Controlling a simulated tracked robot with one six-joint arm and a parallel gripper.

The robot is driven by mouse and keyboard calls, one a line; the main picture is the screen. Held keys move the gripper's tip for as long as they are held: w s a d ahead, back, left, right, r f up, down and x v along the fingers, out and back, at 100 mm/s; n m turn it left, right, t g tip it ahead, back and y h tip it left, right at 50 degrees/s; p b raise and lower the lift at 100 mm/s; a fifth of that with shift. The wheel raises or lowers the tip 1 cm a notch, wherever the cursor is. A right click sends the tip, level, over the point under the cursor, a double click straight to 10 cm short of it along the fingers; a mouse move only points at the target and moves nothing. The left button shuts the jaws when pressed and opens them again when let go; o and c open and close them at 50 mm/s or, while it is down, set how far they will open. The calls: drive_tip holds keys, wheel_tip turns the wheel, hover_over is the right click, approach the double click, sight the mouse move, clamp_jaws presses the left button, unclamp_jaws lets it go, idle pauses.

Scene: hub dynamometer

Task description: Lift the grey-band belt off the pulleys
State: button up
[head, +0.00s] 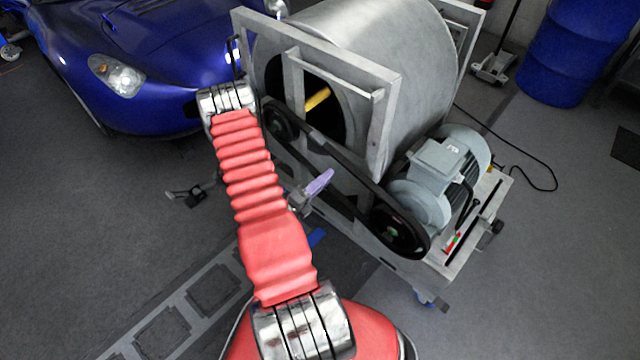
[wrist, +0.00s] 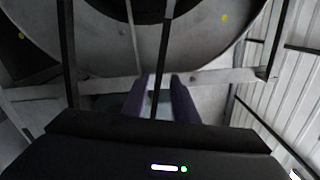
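A black belt (head: 345,165) runs slantwise around a small upper-left pulley (head: 281,122) and a motor-side lower-right pulley (head: 393,230). I cannot make out a grey band on it. My gripper (head: 320,183) has purple fingers and is at the belt's middle, near the lower strand. In the wrist view the two fingers (wrist: 163,102) stand apart with a gap. A thin dark strand (wrist: 162,55) shows in line with that gap; I cannot tell whether it is between the fingers or beyond them. Another dark strand (wrist: 67,50) is at left.
A large metal drum (head: 375,45) in a grey frame (head: 385,125) stands behind the belt. A grey motor (head: 445,165) sits at right on the cart. A blue car (head: 130,55) is at left and a blue barrel (head: 570,50) at upper right. Floor at far left is open.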

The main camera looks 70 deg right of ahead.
sight(344, 160)
drive_tip(key=shift+x, duration=5.05)
drive_tip(key=shift+c, duration=0.7)
clamp_jaws()
drive_tip(key=shift+w+d+r, duration=0.15)
drive_tip(key=shift+w+r, duration=0.1)
drive_tip(key=shift+w, duration=0.1)
drive_tip(key=shift+v, duration=2.8)
